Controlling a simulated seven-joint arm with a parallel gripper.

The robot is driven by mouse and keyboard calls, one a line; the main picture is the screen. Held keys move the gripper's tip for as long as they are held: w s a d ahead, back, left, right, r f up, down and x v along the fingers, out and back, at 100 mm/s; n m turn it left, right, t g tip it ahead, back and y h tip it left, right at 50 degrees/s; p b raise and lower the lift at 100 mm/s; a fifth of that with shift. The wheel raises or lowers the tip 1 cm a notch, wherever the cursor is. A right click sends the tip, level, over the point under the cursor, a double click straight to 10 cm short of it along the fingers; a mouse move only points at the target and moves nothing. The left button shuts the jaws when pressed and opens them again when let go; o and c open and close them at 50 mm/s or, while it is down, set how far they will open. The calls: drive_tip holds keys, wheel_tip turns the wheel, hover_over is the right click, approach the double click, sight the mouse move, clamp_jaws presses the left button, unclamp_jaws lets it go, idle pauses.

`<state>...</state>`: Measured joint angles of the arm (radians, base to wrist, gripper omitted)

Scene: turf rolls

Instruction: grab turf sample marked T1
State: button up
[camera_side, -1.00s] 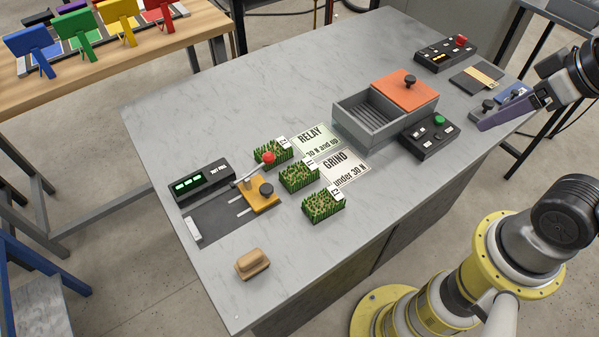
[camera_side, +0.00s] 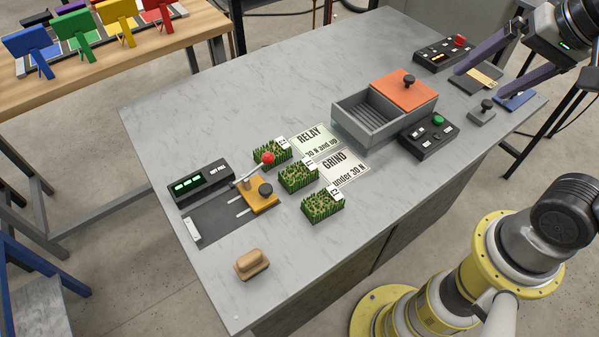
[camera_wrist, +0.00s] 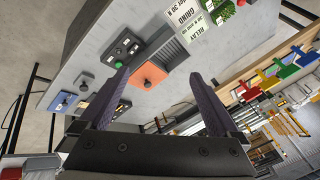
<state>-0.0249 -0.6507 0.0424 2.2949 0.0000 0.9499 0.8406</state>
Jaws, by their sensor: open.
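Three turf samples, green grass blocks with small white tags, sit in a slanting row on the grey table in the side view: a back one (camera_side: 270,153), a middle one (camera_side: 298,180) and a front one (camera_side: 321,209). The tags are tiny; the middle one seems to read T1, but I cannot be sure. My gripper (camera_side: 478,88) is open and empty over the table's far right end, well away from the turf. Its two purple fingers also show in the wrist view (camera_wrist: 158,78), with part of a turf block (camera_wrist: 223,14) at the top edge.
A grey bin with an orange lid (camera_side: 404,90) and a black button box (camera_side: 429,135) stand between my gripper and the turf. RELAY (camera_side: 312,139) and GRIND (camera_side: 343,169) cards lie beside the row. A lever device (camera_side: 262,196) stands close left. A brown block (camera_side: 252,264) lies at the front.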

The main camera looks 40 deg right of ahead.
drive_tip(key=w+a+r+m+g, duration=0.1)
drive_tip(key=w+a+m, duration=0.4)
drive_tip(key=w, duration=0.4)
drive_tip(key=m+g, duration=0.4)
drive_tip(key=g, duration=0.1)
hover_over(299, 169)
drive_tip(key=f, duration=1.5)
drive_tip(key=d+f, duration=0.1)
drive_tip(key=f, duration=0.7)
drive_tip(key=shift+s+f, duration=0.3)
drive_tip(key=shift+f, duration=0.05)
drive_tip(key=shift+w+a+f, duration=0.1)
drive_tip(key=shift+a+f, duration=0.1)
drive_tip(key=shift+f, duration=0.75)
drive_tip(key=shift+w+a+f, duration=0.1)
drive_tip(key=shift+a+f, duration=0.05)
drive_tip(key=shift+f, duration=0.8)
drive_tip(key=shift+w+a+f, duration=0.1)
drive_tip(key=shift+a+f, duration=0.1)
drive_tip(key=shift+f, duration=0.75)
clamp_jaws()
